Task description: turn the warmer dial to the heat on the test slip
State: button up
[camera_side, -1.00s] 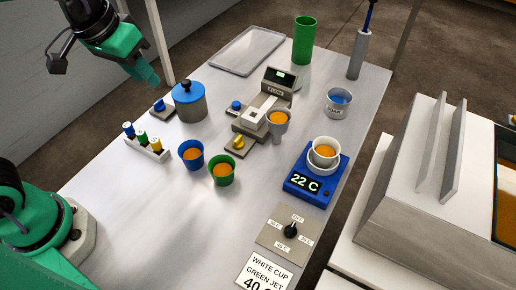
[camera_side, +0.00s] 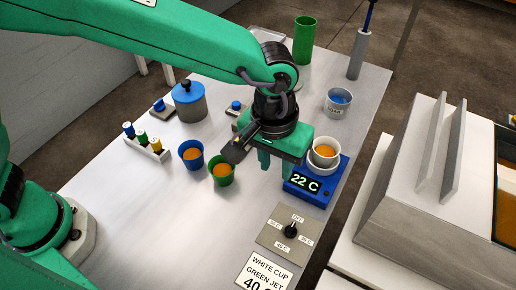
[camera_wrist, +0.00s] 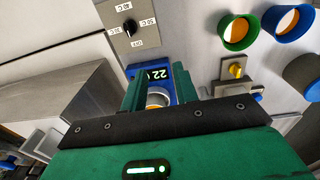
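The warmer dial (camera_side: 291,231) is a black knob on a grey plate, with OFF at its far side and heat labels around it; its pointer appears to face OFF. It also shows in the wrist view (camera_wrist: 129,26). The test slip (camera_side: 264,273) reads WHITE CUP, GREEN JET and 40, cut off by the frame edge. The blue warmer (camera_side: 316,195) shows 22 C and carries a white cup (camera_side: 325,152) of amber resin. My gripper (camera_side: 277,168) is open and empty, with its fingers pointing down beside the warmer, away from the dial. Its fingers show apart in the wrist view (camera_wrist: 160,92).
A blue cup (camera_side: 191,153) and a green cup (camera_side: 222,173) of amber resin stand left of my gripper. A rack of bottles (camera_side: 147,143), a blue lidded pot (camera_side: 189,100) and a metal cup (camera_side: 338,101) stand farther off. The table left of the dial is clear.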

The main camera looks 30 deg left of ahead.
send_over(292, 227)
jog(key=shift+g+y, duration=0.3)
notch_tip(292, 227, down, 5)
jog(key=shift+f, duration=0.1)
jog(key=shift+f, duration=3.8)
jog(key=shift+c, duration=0.4)
grip_shut()
